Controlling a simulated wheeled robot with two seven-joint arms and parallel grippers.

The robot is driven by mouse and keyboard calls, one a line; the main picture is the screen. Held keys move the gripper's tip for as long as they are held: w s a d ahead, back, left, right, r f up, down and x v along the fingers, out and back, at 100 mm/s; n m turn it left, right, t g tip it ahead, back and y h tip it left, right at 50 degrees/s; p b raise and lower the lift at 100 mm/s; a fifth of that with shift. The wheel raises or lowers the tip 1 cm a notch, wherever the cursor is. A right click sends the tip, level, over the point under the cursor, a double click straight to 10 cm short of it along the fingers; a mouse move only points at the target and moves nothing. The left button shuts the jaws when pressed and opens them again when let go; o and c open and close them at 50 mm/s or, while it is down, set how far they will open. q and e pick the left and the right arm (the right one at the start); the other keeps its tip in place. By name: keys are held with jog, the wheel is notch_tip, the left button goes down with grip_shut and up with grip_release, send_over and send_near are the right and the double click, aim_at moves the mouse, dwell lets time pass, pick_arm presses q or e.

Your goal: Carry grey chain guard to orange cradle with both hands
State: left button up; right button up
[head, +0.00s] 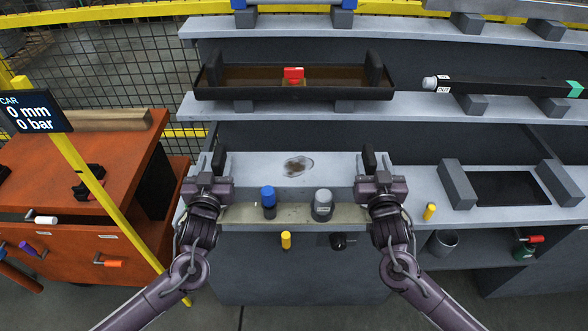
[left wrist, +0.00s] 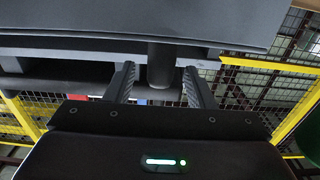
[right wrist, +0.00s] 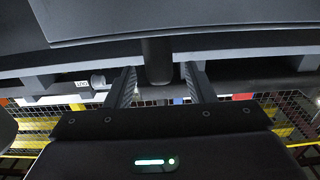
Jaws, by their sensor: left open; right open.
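The grey chain guard (head: 335,168) appears to be the long light-grey body in the middle of the head view, with a dark smudge on top and a black handle at each end. My left gripper (head: 213,177) is at its left end. In the left wrist view, the open fingers stand on either side of the black left handle (left wrist: 160,66). My right gripper (head: 379,175) is at its right end. In the right wrist view, its open fingers stand on either side of the right handle (right wrist: 158,62). No orange cradle is recognisable.
A black tray (head: 220,88) with a red-topped part lies on the shelf behind. Two grey blocks flank a black pad (head: 505,187) at right. A blue-capped knob (head: 268,198) and grey knob (head: 323,205) stand in front. An orange cabinet (head: 60,172) and yellow post (head: 95,180) are left.

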aim_at(220, 143)
pick_arm(q)
jog(key=shift+w, duration=1.8)
pick_arm(e)
jog(key=shift+w, duration=1.8)
pick_arm(q)
grip_shut()
pick_arm(e)
grip_shut()
pick_arm(q)
jog(key=shift+r, duration=0.2)
pick_arm(e)
jog(key=shift+r, duration=0.25)
